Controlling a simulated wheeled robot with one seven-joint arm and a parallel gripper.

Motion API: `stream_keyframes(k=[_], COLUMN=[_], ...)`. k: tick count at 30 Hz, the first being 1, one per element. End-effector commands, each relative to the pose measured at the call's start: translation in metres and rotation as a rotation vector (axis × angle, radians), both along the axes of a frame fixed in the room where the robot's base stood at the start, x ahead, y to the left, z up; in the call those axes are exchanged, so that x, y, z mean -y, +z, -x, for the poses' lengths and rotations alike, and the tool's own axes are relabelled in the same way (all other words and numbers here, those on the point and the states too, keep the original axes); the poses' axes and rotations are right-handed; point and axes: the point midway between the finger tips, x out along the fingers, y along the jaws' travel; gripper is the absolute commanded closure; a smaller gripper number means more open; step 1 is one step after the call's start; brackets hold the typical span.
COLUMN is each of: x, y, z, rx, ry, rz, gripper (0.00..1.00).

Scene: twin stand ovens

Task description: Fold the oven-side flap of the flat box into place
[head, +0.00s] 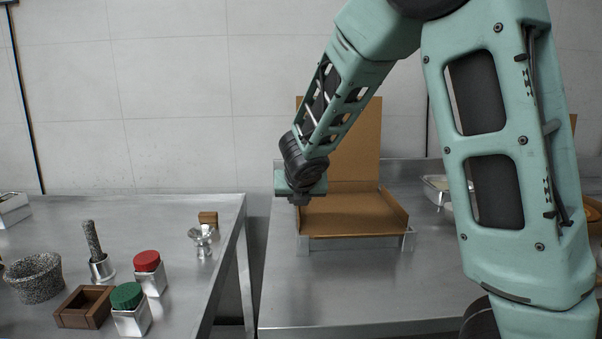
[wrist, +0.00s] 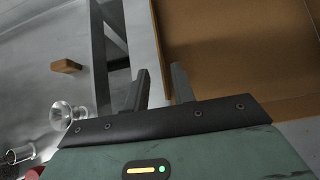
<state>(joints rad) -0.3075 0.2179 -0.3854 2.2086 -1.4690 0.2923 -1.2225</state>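The flat cardboard box (head: 345,212) lies open on the right steel table, with its tall lid panel (head: 355,140) upright at the back. A flap (head: 394,206) on its right side stands up at a slant. My gripper (head: 299,202) is over the box's left edge and hides much of that side. In the wrist view my gripper's two fingers (wrist: 158,88) are apart with nothing seen between them. The brown cardboard (wrist: 230,45) is just right of the right finger. No oven shows, so I cannot tell which flap is oven-side.
A gap separates the right table (head: 340,290) from the left table (head: 190,280), which holds a red-topped shaker (head: 148,262), a green-topped shaker (head: 127,297), a stone mortar (head: 34,275) and a wooden box (head: 84,308). My arm hides part of the right.

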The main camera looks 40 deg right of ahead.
Motion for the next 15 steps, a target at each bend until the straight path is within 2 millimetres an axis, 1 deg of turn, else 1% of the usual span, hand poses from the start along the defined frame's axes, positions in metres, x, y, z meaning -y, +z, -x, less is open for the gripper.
stream_keyframes(k=[1, 6, 9, 15], x=[-0.006, -0.021, -0.029, -0.04], y=[0.015, 0.043, 0.057, 0.074], z=[0.008, 0.031, 0.043, 0.06], rx=[0.003, 0.003, 0.004, 0.002], ry=[0.002, 0.001, 0.002, 0.001], rz=[-0.002, -0.003, -0.002, -0.001], gripper=[0.75, 0.75, 0.75, 0.75])
